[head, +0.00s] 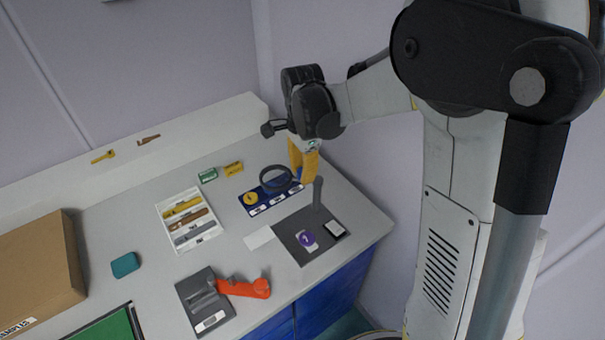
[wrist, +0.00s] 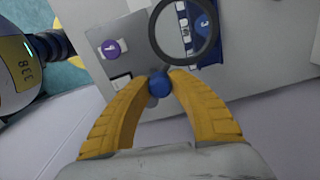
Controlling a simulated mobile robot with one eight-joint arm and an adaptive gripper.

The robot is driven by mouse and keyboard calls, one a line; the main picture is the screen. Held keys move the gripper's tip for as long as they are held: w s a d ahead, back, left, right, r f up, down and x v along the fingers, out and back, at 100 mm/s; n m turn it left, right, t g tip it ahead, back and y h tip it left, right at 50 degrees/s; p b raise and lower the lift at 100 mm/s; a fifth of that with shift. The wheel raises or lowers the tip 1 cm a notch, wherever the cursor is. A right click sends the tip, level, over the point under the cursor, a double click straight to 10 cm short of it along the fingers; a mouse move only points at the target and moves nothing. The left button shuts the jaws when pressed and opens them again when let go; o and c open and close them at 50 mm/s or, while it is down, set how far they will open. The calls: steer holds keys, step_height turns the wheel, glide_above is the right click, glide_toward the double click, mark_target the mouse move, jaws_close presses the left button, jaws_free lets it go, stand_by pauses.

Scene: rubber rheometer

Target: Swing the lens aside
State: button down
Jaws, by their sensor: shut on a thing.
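The lens (head: 264,184) is a round dark ring with clear glass. In the head view it lies over the blue labelled strip (head: 252,209) near the right end of the bench. In the wrist view the lens ring (wrist: 154,38) is at the top, with part of the blue strip showing through it. A round blue knob (wrist: 159,86) sits at the near edge of the ring. My gripper (head: 302,178) points down beside the lens. Its yellow fingers are closed on the blue knob, as the wrist view shows (wrist: 160,78).
A dark grey plate (head: 291,229) with an upright grey post (head: 317,192) stands right beside the lens. A white tray (head: 160,209) of tools, a grey device (head: 197,292) with an orange handle (head: 245,288), and a cardboard box (head: 40,265) are further left.

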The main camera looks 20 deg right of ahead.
steer(key=shift+w+d+m, duration=0.1)
steer(key=shift+w+m, duration=0.1)
steer(key=shift+m, duration=0.3)
steer(key=c, duration=1.2)
jaws_free()
steer(key=shift+o, duration=0.2)
step_height(320, 180, up, 12)
